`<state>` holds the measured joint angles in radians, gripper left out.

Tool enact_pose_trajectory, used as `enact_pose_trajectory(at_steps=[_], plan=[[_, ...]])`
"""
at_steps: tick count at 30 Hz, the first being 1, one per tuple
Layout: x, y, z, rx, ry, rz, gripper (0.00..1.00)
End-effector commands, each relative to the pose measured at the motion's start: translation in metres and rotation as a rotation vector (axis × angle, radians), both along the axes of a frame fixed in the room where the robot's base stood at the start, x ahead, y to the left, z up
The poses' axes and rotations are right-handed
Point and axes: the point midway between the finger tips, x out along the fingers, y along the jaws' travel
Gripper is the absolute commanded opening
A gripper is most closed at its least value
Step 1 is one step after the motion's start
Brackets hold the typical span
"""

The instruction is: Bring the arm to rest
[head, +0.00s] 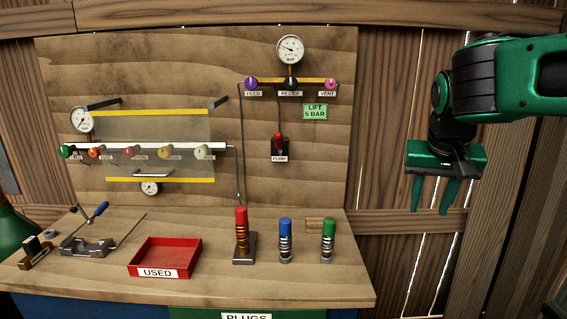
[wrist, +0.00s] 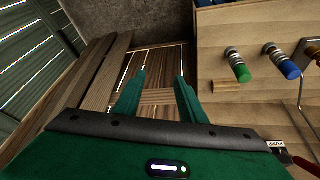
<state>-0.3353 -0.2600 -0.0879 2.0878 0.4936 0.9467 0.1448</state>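My gripper (head: 434,194) is green with a dark wrist and hangs with its fingers pointing down, to the right of the workbench in the head view. In the wrist view its two green fingers (wrist: 160,88) are spread apart with nothing between them. Past them are the floor area and wooden planks. The gripper is clear of the bench and touches nothing that I can see. My arm reaches in from the right edge of the head view.
The bench (head: 335,293) holds a red USED tray (head: 165,258), a red-topped plug (head: 241,220), a blue plug (head: 285,228), a green plug (head: 328,228) and a clamp tool (head: 88,243). The upright panel (head: 200,55) carries gauges and knobs. A plank wall stands behind my gripper.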

Motion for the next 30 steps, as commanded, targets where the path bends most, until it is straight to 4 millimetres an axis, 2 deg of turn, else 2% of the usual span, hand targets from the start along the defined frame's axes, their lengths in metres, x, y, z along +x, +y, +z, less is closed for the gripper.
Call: enact_pose_trajectory(at_steps=[1, 6, 10, 12, 15, 18, 21, 29, 30], plan=[[-0.020, -0.026, -0.013, 0.006, 0.035, -0.033, 0.37], [-0.090, -0.081, -0.058, 0.045, 0.147, -0.097, 0.37], [-0.148, -0.105, -0.091, 0.097, 0.221, -0.143, 0.37], [-0.177, -0.110, -0.107, 0.129, 0.255, -0.162, 0.37], [-0.210, -0.112, -0.125, 0.171, 0.290, -0.184, 0.37], [-0.232, -0.105, -0.137, 0.203, 0.314, -0.195, 0.37], [-0.243, -0.099, -0.144, 0.220, 0.325, -0.199, 0.37], [-0.247, -0.098, -0.146, 0.226, 0.329, -0.199, 0.37], [-0.247, -0.098, -0.146, 0.225, 0.329, -0.200, 0.32]])
